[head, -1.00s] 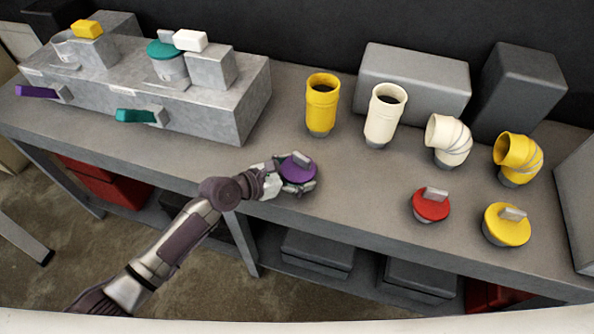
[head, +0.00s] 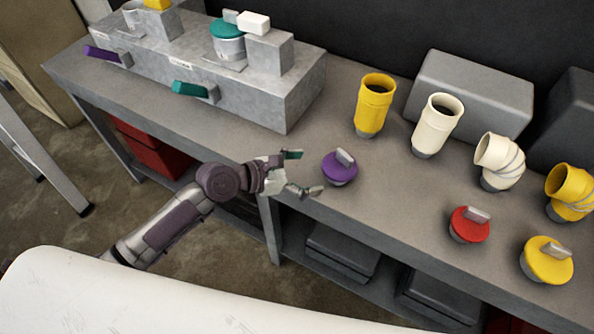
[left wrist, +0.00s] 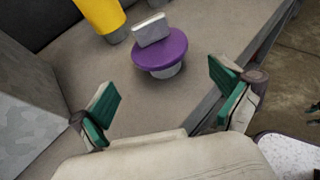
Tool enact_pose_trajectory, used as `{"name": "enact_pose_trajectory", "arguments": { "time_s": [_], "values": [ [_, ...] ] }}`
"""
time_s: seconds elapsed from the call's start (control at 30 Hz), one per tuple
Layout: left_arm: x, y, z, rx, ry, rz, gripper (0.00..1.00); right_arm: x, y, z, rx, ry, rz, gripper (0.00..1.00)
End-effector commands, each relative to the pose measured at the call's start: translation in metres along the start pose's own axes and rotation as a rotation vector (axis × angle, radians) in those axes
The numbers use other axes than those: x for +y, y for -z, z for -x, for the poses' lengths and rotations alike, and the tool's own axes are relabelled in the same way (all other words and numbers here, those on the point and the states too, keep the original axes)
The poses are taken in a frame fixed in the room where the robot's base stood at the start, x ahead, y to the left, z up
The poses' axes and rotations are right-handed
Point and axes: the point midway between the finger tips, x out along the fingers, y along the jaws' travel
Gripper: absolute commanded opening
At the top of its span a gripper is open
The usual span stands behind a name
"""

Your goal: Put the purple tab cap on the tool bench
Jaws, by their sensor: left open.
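The purple tab cap (head: 339,169) stands upright on the tool bench (head: 400,199), near its front edge, with its grey tab on top. My left gripper (head: 306,173) is open and empty, just left of the cap in the head view and apart from it. In the left wrist view the purple cap (left wrist: 160,52) lies ahead of the two spread green-padded fingers (left wrist: 166,103), with bare bench between. My right gripper is not in view.
A red tab cap (head: 469,225) and a yellow tab cap (head: 546,261) stand to the right. A yellow pipe (head: 374,105), a cream pipe (head: 437,125) and elbows stand behind. A grey block fixture (head: 285,95) with a purple lever and a teal lever is at left.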

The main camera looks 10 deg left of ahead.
Motion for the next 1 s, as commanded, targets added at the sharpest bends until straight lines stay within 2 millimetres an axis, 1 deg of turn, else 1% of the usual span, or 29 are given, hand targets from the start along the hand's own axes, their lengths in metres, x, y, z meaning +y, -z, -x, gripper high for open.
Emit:
{"name": "enact_pose_trajectory", "arguments": {
  "time_s": [0.03,0.1,0.2,0.3,1.0],
  "values": [
    [0.000,0.001,0.009,0.002,0.000,-0.002,1.00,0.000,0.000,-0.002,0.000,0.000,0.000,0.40],
    [0.000,0.001,0.019,0.000,-0.001,0.000,1.00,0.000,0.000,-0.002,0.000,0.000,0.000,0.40],
    [0.000,0.001,0.028,0.000,0.000,0.000,1.00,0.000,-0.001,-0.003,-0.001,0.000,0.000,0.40],
    [0.000,0.000,0.032,0.000,0.000,0.000,1.00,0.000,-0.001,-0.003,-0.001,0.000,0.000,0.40],
    [0.000,0.000,0.032,-0.001,0.000,0.000,1.00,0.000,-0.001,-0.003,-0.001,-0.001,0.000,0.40]
  ]
}}
